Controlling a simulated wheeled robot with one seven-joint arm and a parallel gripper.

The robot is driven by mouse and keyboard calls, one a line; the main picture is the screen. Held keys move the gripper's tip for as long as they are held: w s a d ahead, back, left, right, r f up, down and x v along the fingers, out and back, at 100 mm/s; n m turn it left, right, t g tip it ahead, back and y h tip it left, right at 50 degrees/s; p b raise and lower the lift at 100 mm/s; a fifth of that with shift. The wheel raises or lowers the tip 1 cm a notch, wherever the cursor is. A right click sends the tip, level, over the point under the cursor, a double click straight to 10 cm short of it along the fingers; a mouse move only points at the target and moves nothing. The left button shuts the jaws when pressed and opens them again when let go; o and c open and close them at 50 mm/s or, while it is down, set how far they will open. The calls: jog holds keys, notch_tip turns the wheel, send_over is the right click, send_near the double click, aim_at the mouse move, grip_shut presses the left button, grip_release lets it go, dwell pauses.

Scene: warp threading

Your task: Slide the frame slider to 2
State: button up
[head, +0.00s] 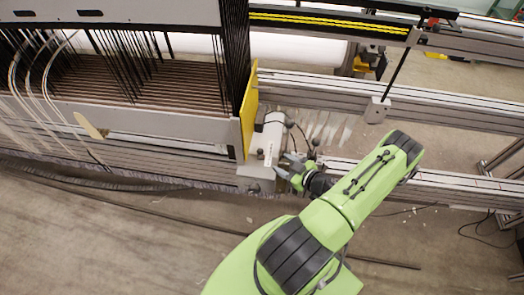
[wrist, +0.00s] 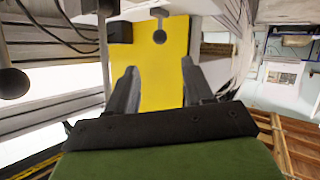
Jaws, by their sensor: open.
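The slider itself is hard to single out. A dark ball knob on a short pale stem (wrist: 159,36) stands ahead of my gripper (wrist: 159,68), in front of the yellow panel (wrist: 150,75). In the wrist view the knob lies between the lines of the two fingers, beyond their tips. The fingers are apart with nothing between them. In the head view my gripper (head: 287,165) is beside a white and grey housing (head: 272,140) with small dark knobs (head: 315,141), right of the yellow panel (head: 248,110). No number marks are readable.
A second, larger dark ball knob (wrist: 12,83) is close at the left of the wrist view. Metal rails (head: 440,185) run to the right. The loom frames (head: 130,85) fill the left. Cables lie on the open floor (head: 120,240) in front.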

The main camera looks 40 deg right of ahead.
aim_at(262, 152)
jog(key=b+x, duration=0.3)
jog(key=x, duration=1)
jog(key=shift+w+f, duration=0.2)
jog(key=shift+w, duration=0.05)
jog(key=shift+c, duration=0.3)
grip_shut()
